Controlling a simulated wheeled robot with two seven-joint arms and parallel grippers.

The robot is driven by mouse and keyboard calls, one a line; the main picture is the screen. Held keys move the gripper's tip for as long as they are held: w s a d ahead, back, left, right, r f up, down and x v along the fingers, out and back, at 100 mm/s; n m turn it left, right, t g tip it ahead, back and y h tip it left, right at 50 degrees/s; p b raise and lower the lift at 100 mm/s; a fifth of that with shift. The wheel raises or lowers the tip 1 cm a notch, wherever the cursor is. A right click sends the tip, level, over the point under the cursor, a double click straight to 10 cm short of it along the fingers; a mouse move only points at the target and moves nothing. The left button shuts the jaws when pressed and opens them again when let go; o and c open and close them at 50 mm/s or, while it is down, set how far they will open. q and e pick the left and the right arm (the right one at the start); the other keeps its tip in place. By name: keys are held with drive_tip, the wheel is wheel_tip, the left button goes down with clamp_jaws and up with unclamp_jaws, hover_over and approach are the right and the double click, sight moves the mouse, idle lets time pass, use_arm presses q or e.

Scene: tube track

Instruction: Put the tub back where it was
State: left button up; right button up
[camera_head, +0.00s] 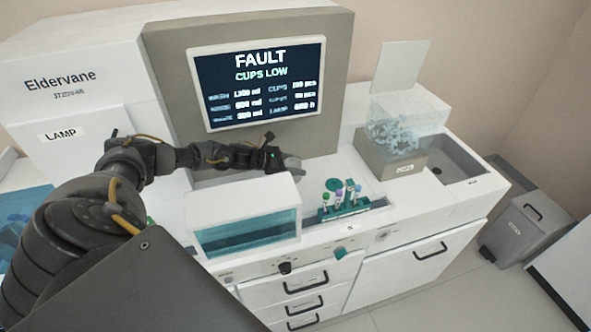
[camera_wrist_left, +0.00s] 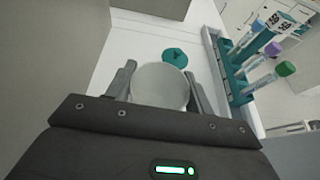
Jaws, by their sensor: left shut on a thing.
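My left gripper (camera_head: 275,160) reaches across the machine's deck below the screen. In the left wrist view, its two grey fingers (camera_wrist_left: 160,92) are shut on a pale round tub (camera_wrist_left: 160,86), one finger on each side. The tub hides part of the white deck beneath it, and I cannot tell whether it touches the deck. In the head view the tub is hard to tell apart from the fingers. A teal round piece (camera_wrist_left: 175,57) lies on the deck just beyond the tub. My right gripper is not in view.
A teal rack (camera_head: 345,209) with several capped tubes stands in a slot to the right. A glass-fronted white box (camera_head: 245,215) stands in front of my gripper. The screen (camera_head: 262,82) reads "FAULT CUPS LOW". A clear bin (camera_head: 405,120) with pale blue pieces is beside a sink (camera_head: 455,160).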

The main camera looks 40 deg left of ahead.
use_arm(q)
wheel_tip(320, 180, down, 3)
drive_tip(key=shift+w+r, duration=0.1)
drive_tip(key=o, duration=1)
drive_tip(key=shift+b+v, duration=2)
drive_tip(key=shift+v, duration=4.05)
